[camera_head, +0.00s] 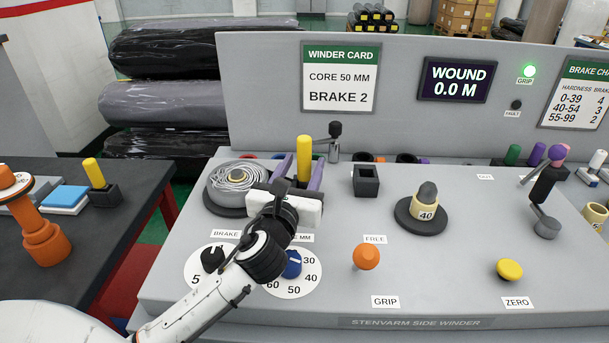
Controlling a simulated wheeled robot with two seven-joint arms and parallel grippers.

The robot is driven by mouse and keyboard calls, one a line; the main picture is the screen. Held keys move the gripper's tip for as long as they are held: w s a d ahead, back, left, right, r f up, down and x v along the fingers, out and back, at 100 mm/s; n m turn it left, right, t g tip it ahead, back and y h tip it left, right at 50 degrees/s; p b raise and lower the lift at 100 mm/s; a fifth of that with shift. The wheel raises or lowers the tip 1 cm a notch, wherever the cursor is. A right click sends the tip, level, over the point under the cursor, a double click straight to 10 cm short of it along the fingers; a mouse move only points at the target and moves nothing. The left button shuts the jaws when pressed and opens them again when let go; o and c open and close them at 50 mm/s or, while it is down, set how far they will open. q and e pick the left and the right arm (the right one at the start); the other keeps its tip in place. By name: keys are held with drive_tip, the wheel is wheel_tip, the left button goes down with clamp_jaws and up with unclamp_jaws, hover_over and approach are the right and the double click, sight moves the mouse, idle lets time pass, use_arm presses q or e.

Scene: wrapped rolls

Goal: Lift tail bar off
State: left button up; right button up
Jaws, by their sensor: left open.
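An upright yellow bar (304,150), which may be the tail bar, stands beside the grey wound roll (222,186) on the left of the winder panel. My left gripper (303,165) is open, with its two purplish fingers on either side of the yellow bar in the picture. I cannot tell whether they touch it. The bar's lower end is hidden behind my gripper body. A small black fitting (335,131) stands just behind the bar. My right gripper is not in view.
A black square holder (367,180) and a core marked 40 (425,212) stand right of my gripper. An orange knob (366,256), a yellow button (509,269) and a crank (544,190) are farther right. Dials lie beneath my forearm. The upright sign panel (260,90) bounds the back.

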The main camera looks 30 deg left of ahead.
use_arm(q)
drive_tip(key=x, duration=0.4)
drive_tip(key=shift+d, duration=0.15)
drive_tip(key=shift+w, duration=0.15)
clamp_jaws()
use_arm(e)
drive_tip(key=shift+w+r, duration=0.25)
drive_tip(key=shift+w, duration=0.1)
use_arm(q)
drive_tip(key=shift+r, duration=0.15)
wheel_tip(320, 180, up, 10)
drive_tip(key=p, duration=0.2)
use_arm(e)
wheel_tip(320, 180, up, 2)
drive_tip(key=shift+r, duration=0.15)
use_arm(q)
drive_tip(key=shift+p, duration=0.3)
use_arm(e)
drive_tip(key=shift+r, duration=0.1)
